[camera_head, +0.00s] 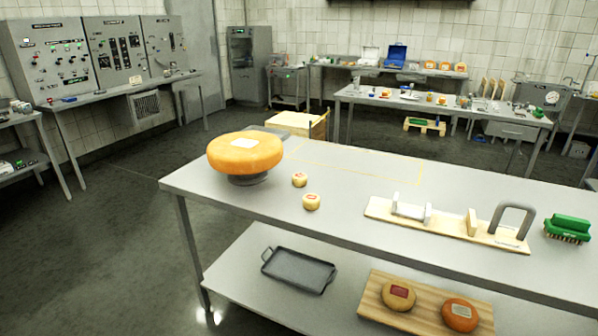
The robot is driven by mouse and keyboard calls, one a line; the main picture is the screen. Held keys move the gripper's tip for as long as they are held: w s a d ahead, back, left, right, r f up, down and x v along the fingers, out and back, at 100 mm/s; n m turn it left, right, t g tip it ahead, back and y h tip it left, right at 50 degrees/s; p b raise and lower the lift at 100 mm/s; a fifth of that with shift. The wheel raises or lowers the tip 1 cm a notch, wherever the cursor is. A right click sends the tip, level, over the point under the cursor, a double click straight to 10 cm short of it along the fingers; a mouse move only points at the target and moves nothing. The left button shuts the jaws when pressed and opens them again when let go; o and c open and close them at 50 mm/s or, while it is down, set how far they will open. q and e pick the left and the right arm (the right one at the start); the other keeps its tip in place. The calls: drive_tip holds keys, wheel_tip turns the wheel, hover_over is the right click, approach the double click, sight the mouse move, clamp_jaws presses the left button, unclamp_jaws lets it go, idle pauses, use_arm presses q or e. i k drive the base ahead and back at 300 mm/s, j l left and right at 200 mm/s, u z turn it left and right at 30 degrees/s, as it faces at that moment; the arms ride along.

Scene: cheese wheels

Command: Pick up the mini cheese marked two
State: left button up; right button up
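Two small pale-yellow mini cheeses with reddish marks on top stand on the grey metal table (345,235), just right of a large orange cheese wheel. One mini cheese (299,180) is farther back. The other mini cheese (311,202) is nearer and slightly to the right, apart from the first. Their marks are too small to read, so I cannot tell which is marked two. Neither of my grippers is in view.
The large cheese wheel (245,153) rests on a dark round stand at the table's left end. A wooden board (445,225) with metal handles and a green brush (568,229) lie to the right. The lower shelf holds a dark tray (299,271) and two cheeses on a board (427,317).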

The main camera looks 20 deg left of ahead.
sight(299, 179)
drive_tip(key=i+j+u, duration=0.35)
drive_tip(key=j, duration=0.25)
drive_tip(key=i+j+u, duration=0.35)
drive_tip(key=i, duration=0.3)
drive_tip(key=i+j+u, duration=0.35)
drive_tip(key=i, duration=0.25)
drive_tip(key=k+j, duration=0.05)
drive_tip(key=j, duration=0.05)
